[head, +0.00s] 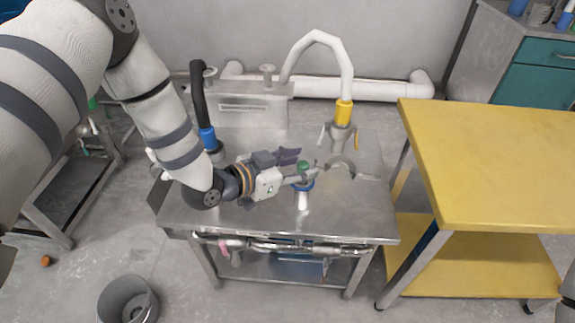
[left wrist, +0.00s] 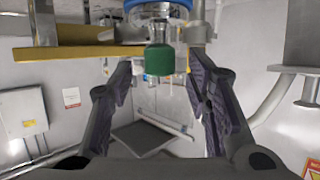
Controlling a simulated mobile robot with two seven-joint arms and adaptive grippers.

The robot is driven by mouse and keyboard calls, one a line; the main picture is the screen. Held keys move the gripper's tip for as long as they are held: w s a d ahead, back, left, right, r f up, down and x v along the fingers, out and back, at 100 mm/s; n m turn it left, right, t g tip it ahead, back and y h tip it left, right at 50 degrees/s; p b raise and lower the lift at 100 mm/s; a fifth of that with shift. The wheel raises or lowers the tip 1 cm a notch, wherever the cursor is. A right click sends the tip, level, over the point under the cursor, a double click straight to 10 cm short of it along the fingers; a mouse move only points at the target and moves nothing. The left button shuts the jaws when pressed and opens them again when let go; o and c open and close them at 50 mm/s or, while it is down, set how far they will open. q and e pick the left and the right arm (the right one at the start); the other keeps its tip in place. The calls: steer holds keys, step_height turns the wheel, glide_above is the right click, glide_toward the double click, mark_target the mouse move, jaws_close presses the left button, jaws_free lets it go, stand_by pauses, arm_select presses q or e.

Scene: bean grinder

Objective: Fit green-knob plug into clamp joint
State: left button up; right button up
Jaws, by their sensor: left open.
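The green knob (head: 303,166) of the plug stands just above a blue ring (head: 303,185) on a short white upright piece near the middle of the metal table. In the left wrist view the green knob (left wrist: 159,60) hangs from a metal stem below the blue ring (left wrist: 150,5). My left gripper (head: 301,168) is open around the knob, with one finger on each side and visible gaps in the left wrist view (left wrist: 160,75). I cannot tell which fitting is the clamp joint.
The metal table (head: 345,220) carries a black hose (head: 198,95) with a blue collar and a white hose (head: 318,40) with a yellow collar. A yellow table (head: 500,160) stands to the right. A grey bin (head: 128,300) is on the floor at lower left.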

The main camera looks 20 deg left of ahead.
arm_select(q)
steer(key=v, duration=1)
steer(key=shift+s+a+r, duration=0.15)
steer(key=shift+s+r, duration=0.05)
steer(key=shift+f, duration=0.1)
steer(key=s+f+n+g+y, duration=0.3)
steer(key=s+f+g, duration=0.2)
steer(key=s+f, duration=0.6)
steer(key=s+f+n+g+y, duration=0.1)
steer(key=s+f+g, duration=0.1)
steer(key=s, duration=0.5)
steer(key=s+a+f+n+g+y, duration=0.1)
steer(key=s+f+g, duration=0.2)
steer(key=s, duration=0.5)
steer(key=s+a+f+n+g+y, duration=0.1)
steer(key=s+g, duration=0.3)
steer(key=s, duration=0.4)
steer(key=shift+s+f+n+g+y, duration=0.25)
steer(key=shift+f+n+g+y, duration=0.2)
steer(key=shift+f, duration=0.45)
steer(key=shift+w, duration=0.1)
